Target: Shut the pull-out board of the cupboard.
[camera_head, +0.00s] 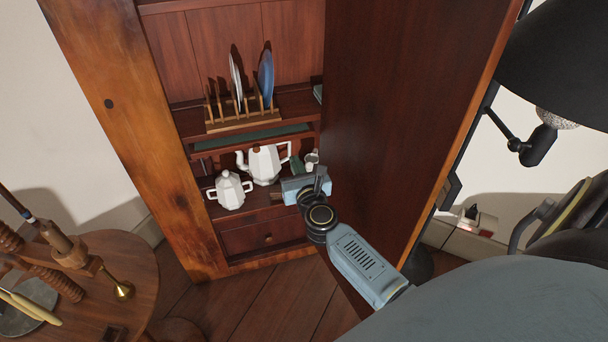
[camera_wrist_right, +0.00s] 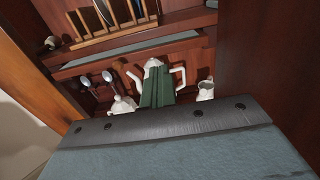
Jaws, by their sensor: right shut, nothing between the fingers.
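The cupboard (camera_head: 158,150) stands open, its tall door (camera_head: 400,110) swung out on the right. The pull-out board, with a green inset top (camera_head: 250,137), sits below the plate rack and sticks out a little at the front. It also shows in the right wrist view (camera_wrist_right: 140,49) as a wooden-edged board with a grey-green top. My right gripper (camera_head: 297,164) is inside the cupboard opening, below and in front of the board's right part. Its green fingers (camera_wrist_right: 156,88) are shut and empty, pointing inward, apart from the board as far as I can tell. My left gripper is out of view.
A white teapot (camera_head: 264,164), a sugar pot (camera_head: 229,190) and a small jug (camera_wrist_right: 205,91) stand on the shelf near my right gripper. Plates stand in a rack (camera_head: 240,120) above. A round table (camera_head: 120,280) is at left, a black lamp (camera_head: 560,60) at right.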

